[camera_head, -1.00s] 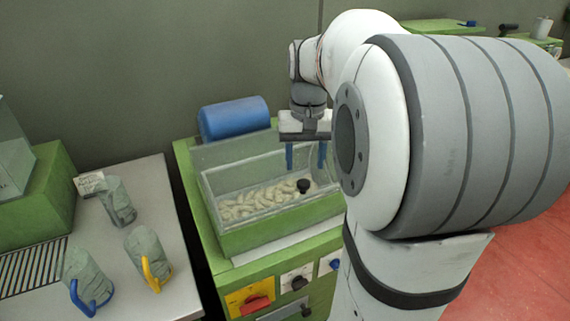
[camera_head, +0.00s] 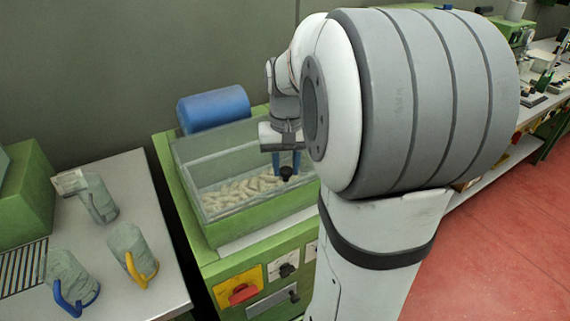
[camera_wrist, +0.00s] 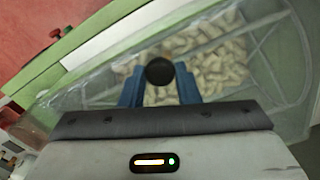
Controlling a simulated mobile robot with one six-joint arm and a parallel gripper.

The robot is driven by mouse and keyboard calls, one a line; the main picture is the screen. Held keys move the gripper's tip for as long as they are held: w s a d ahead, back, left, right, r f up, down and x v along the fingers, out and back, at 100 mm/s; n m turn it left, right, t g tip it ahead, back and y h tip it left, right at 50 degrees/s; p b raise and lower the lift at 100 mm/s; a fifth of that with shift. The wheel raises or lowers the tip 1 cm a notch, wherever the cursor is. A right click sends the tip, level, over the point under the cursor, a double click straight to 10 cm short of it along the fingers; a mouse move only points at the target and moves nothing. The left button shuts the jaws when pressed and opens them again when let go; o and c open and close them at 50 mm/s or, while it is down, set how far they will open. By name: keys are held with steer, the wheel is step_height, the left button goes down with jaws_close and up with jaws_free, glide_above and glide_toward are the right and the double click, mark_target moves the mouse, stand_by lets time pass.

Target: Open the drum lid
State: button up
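The drum is a clear-walled box (camera_head: 215,209) on the green machine, with many pale corks (camera_head: 240,190) inside. Its see-through lid carries a round black knob (camera_head: 286,173), which also shows in the wrist view (camera_wrist: 159,71). My gripper (camera_head: 286,168) points down over the knob. Its two blue fingers stand apart, one on each side of the knob in the wrist view (camera_wrist: 159,77). I cannot tell whether they touch it. The lid looks closed, though its edges are hard to make out.
A blue cylinder (camera_head: 214,107) lies behind the drum. The green machine's front has a red knob on a yellow plate (camera_head: 239,292). Red floor is open at the right.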

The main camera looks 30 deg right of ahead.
jaws_close()
steer(key=shift+r, duration=0.1)
